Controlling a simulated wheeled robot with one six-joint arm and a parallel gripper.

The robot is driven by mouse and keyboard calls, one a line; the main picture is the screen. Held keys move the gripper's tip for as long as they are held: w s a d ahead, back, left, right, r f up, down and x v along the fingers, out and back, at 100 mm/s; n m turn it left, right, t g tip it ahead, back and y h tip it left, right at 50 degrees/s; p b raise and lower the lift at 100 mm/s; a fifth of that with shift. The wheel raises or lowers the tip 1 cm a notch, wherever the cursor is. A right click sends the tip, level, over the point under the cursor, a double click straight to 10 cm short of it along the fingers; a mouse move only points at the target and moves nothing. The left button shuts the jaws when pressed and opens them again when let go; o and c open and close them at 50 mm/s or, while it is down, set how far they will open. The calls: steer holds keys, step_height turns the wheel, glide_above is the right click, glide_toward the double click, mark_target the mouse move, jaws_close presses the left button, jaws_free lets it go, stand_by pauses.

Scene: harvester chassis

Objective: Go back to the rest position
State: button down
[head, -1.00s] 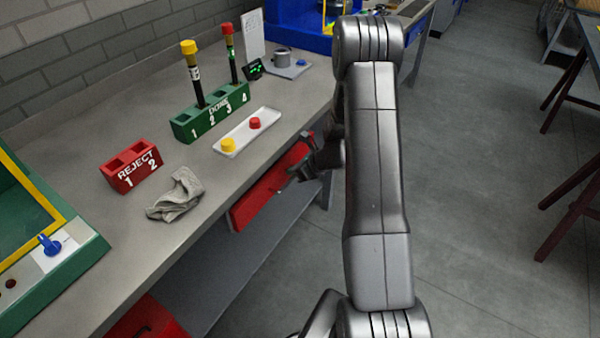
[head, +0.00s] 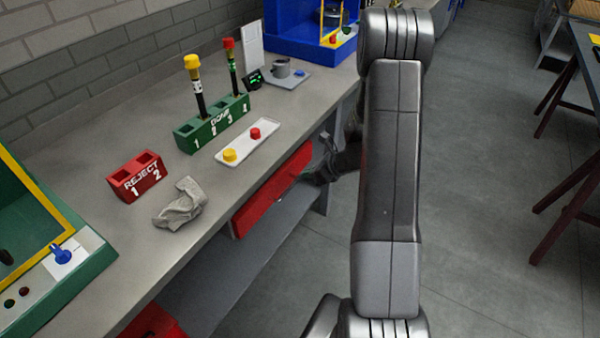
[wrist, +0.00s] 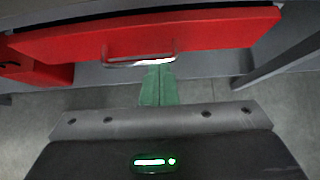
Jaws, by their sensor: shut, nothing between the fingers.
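My gripper (head: 322,162) hangs beside the bench front, right of the red drawer (head: 272,190), partly hidden by my own arm. In the wrist view its greenish fingers (wrist: 158,82) are together with nothing between them. They point toward the drawer's metal handle (wrist: 139,60); whether they touch it I cannot tell.
On the bench stand a green DONE rack (head: 214,124) with a yellow-capped and a red-capped tube, a white tray (head: 243,147) with two loose caps, a red REJECT rack (head: 136,177) and a grey cloth (head: 181,205). Clear floor (head: 480,200) lies right.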

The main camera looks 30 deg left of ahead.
mark_target(286, 179)
steer(key=shift+d+r, duration=0.3)
steer(key=shift+d, duration=0.15)
steer(key=shift+f, duration=0.1)
steer(key=b+x, duration=0.3)
steer(key=x, duration=0.6)
steer(key=shift+a, duration=0.35)
